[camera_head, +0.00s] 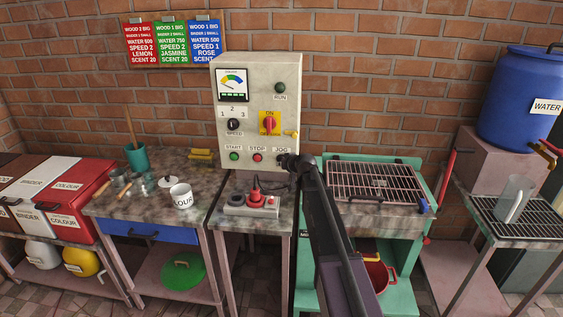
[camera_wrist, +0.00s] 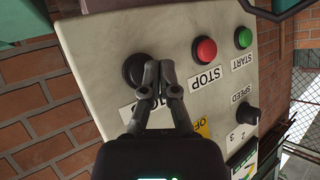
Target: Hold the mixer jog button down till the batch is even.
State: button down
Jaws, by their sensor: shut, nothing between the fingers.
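The control panel (camera_head: 255,120) stands upright against the brick wall, with a gauge (camera_head: 233,85), a dark RUN lamp (camera_head: 280,88), a red and yellow ON switch (camera_head: 270,123), a SPEED knob (camera_head: 233,125), a green START button (camera_head: 234,156) and a red STOP button (camera_head: 257,157). My gripper (camera_head: 290,161) is at the JOG button, mostly hiding it. In the wrist view the black JOG button (camera_wrist: 135,69) shows beside and behind the shut fingertips (camera_wrist: 158,68). The tips overlap its edge; I cannot tell whether it is pressed. The batch is not clearly visible.
A white cup (camera_head: 181,196) stands on the left bench. A rack (camera_head: 375,182) lies on the green stand to the right. A blue water barrel (camera_head: 520,95) is at far right.

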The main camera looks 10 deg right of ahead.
jog(key=shift+w+d, duration=0.3)
jog(key=shift+w, duration=0.65)
dwell(1.3)
jog(key=shift+s, duration=0.1)
dwell(3.3)
jog(key=shift+s+a, duration=0.3)
jog(key=shift+s, duration=0.5)
jog(key=shift+s, duration=0.1)
jog(key=shift+s+a, duration=0.25)
jog(key=shift+s, duration=0.5)
jog(key=shift+s+a, duration=0.25)
jog(key=shift+s, duration=0.55)
jog(key=shift+s+a, duration=0.25)
jog(key=shift+s, duration=0.5)
